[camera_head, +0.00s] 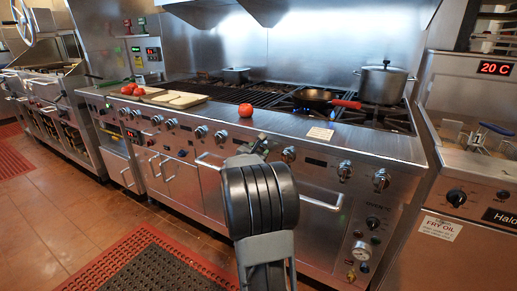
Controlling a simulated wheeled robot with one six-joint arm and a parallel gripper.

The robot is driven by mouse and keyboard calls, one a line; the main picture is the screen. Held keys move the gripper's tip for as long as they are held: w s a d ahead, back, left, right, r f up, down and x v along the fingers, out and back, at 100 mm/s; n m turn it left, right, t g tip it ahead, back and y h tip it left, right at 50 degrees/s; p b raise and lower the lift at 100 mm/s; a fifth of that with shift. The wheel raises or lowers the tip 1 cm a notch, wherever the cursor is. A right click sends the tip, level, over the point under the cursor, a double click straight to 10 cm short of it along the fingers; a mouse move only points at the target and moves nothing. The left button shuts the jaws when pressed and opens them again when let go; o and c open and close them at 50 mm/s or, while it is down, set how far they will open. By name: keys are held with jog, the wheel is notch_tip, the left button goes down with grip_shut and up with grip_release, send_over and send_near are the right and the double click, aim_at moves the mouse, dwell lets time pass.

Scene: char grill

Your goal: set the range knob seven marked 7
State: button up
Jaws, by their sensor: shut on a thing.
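The range (318,148) runs across the middle of the head view, with a row of round silver-and-black knobs along its front panel. My gripper (258,147) is at this panel, between a knob on its left (221,136) and a knob on its right (289,154). It is shut on a range knob there, mostly hidden behind the gripper and my dark wrist. The number marks are too small to read, so I cannot tell which knob is number 7 or how the held knob is turned.
A tomato (245,110) sits on the front ledge above my gripper. A pan with a red handle (316,98) and a lidded pot (383,84) stand on the burners. A fryer (470,182) is at right. Red-edged mats (150,262) lie on the floor.

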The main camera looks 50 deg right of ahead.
jog(key=shift+n, duration=0.5)
jog(key=o, duration=0.9)
jog(key=p+v, duration=0.2)
jog(key=v, duration=1.1)
jog(key=shift+s+a, duration=0.1)
jog(key=shift+a, duration=0.3)
